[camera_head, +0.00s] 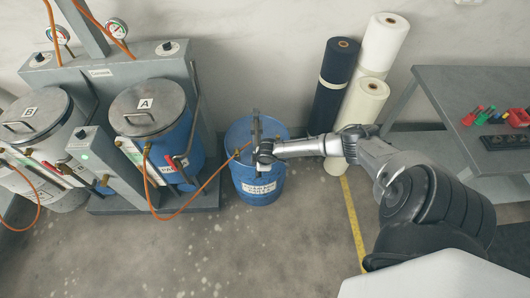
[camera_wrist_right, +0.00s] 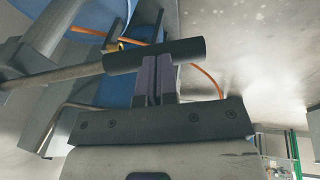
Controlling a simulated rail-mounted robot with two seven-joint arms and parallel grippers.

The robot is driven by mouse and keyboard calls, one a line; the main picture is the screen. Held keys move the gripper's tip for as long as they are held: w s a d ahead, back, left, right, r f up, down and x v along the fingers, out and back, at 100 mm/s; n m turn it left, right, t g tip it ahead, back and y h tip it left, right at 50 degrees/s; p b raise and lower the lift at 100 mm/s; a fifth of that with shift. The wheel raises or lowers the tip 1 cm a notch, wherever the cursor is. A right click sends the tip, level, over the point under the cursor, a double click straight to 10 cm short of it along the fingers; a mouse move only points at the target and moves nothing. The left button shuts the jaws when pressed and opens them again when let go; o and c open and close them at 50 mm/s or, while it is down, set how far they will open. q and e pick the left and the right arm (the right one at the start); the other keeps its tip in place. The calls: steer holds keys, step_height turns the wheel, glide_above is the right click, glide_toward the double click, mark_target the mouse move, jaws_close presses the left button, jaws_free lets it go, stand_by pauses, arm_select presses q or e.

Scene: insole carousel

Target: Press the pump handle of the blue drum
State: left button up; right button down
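The blue drum (camera_head: 258,186) stands on the floor in the middle of the head view, with white lettering on its front. Its pump rises from the lid; in the head view it is small and partly hidden by my right gripper (camera_head: 264,152), which is over the drum's near rim. In the right wrist view a thin rod (camera_wrist_right: 50,76) ends in a black handle grip (camera_wrist_right: 153,56). The grip lies across the tips of my right gripper's fingers (camera_wrist_right: 157,78), which are together with only a thin gap. Whether they touch the grip is unclear. My left gripper is not in view.
Two lidded tanks, A (camera_head: 156,130) and B (camera_head: 40,140), stand in a grey frame at left. An orange hose (camera_head: 190,205) runs to the drum. Upright rolls (camera_head: 366,95) stand behind at right, beside a grey table (camera_head: 440,100). The floor in front is clear.

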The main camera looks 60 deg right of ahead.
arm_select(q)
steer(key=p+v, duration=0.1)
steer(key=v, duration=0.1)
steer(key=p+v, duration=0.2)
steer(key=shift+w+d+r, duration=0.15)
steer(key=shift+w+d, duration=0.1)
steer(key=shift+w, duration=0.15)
arm_select(e)
steer(key=v, duration=1.3)
steer(key=shift+s+a, duration=0.1)
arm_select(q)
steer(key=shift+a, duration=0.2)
